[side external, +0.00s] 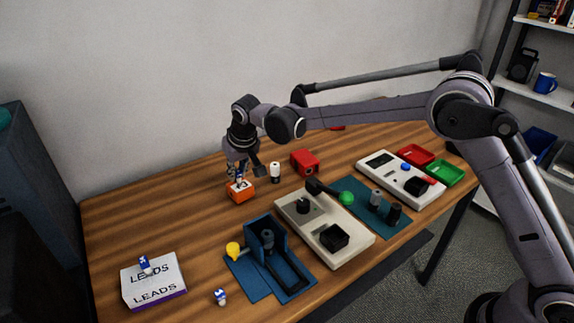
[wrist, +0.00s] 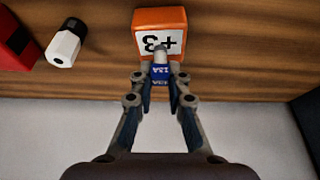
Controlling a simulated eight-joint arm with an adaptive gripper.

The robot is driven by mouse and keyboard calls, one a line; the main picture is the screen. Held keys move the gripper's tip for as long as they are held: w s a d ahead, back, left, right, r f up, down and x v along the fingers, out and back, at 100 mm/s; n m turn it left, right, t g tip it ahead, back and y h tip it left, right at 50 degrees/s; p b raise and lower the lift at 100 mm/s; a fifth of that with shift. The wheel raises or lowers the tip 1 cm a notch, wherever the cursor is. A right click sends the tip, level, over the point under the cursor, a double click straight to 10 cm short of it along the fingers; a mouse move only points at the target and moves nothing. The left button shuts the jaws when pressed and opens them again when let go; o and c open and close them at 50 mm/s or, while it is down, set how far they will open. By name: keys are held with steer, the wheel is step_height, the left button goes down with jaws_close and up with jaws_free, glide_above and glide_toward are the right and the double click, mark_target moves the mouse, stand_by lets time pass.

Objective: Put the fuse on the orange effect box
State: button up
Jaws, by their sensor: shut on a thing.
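The orange effect box (side external: 239,196) stands on the wooden table below my gripper (side external: 238,176). In the wrist view the orange box (wrist: 145,16) has a white label marked "+3". My gripper (wrist: 160,80) is shut on a blue and white fuse (wrist: 160,72). In the wrist view the fuse overlaps the edge of the label. In the side view the fuse is at the top of the orange box, partly hidden by the fingers. I cannot tell whether it touches the box.
A white cylinder (side external: 275,173) and a red box (side external: 305,162) stand right of the orange box. A white LEADS box (side external: 153,281) carries a similar blue and white piece (side external: 145,264); another (side external: 220,297) is on the table. A blue holder (side external: 283,265) and pale device (side external: 349,257) are nearer the front.

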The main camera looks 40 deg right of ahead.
steer(key=shift+f, duration=0.1)
steer(key=o, duration=0.8)
steer(key=v, duration=1.2)
steer(key=s+d+r, duration=0.4)
steer(key=s+d, duration=0.2)
steer(key=s+d+f+t, duration=0.1)
steer(key=s+d, duration=0.3)
steer(key=s, duration=0.4)
steer(key=s+d+f+t, duration=0.1)
steer(key=s+d+f, duration=0.3)
steer(key=s, duration=0.3)
steer(key=s+d+f, duration=0.2)
steer(key=s+d, duration=0.3)
steer(key=s, duration=0.3)
steer(key=shift+s+f+t, duration=0.15)
steer(key=shift+s+t, duration=0.2)
steer(key=shift+t, duration=0.05)
